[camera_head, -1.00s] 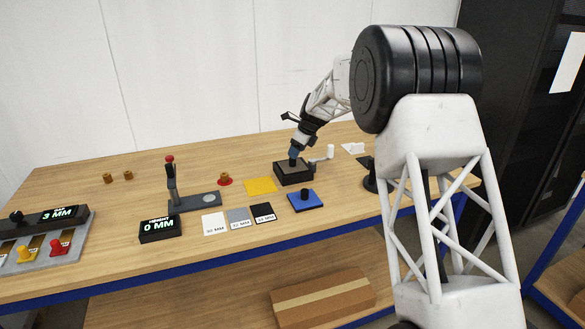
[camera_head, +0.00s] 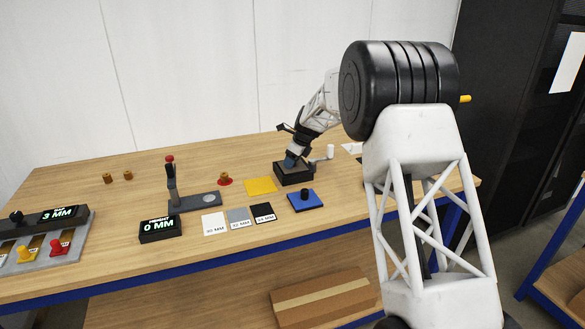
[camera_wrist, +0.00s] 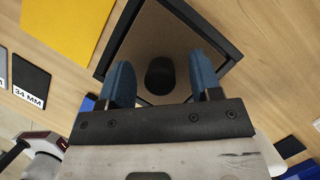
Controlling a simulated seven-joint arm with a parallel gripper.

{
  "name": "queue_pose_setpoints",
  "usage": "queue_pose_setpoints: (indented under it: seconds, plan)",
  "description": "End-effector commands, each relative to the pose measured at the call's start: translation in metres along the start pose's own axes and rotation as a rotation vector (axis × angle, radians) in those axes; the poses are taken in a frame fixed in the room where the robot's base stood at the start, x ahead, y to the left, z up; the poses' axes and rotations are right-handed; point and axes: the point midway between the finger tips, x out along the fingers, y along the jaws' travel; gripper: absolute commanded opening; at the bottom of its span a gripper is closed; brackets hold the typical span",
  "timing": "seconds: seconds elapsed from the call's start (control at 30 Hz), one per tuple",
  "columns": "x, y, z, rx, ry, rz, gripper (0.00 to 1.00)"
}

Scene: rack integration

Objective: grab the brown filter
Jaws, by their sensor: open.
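The brown filter (camera_wrist: 165,35) is a flat brown plate with a dark upright knob (camera_wrist: 160,77), lying inside a black square frame (camera_wrist: 228,52). In the head view the black frame (camera_head: 295,178) stands toward the back of the bench, and my gripper hides most of the filter. My gripper (camera_wrist: 160,72) is open, pointing down over the filter. Its two blue fingers are on either side of the knob in the wrist view, with gaps showing between. In the head view my gripper (camera_head: 290,161) is low, close above the plate; whether it touches cannot be told.
A white crank handle (camera_head: 325,154) sticks out to the right of the frame. A blue plate with a dark knob (camera_head: 306,201) lies in front, and a yellow sheet (camera_head: 260,185) lies to the left. A lever stand (camera_head: 172,187) is further left.

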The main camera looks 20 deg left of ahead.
Motion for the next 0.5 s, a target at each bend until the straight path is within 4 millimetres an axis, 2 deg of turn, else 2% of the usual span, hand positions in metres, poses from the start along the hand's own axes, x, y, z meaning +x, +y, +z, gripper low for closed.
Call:
queue_pose_setpoints:
  seconds: [0.2, 0.5]
  plan:
    - [-0.0001, 0.0, -0.0001, 0.0, 0.0, 0.0, 0.58]
    - [-0.0001, 0.0, -0.0001, 0.0, 0.0, 0.0, 0.13]
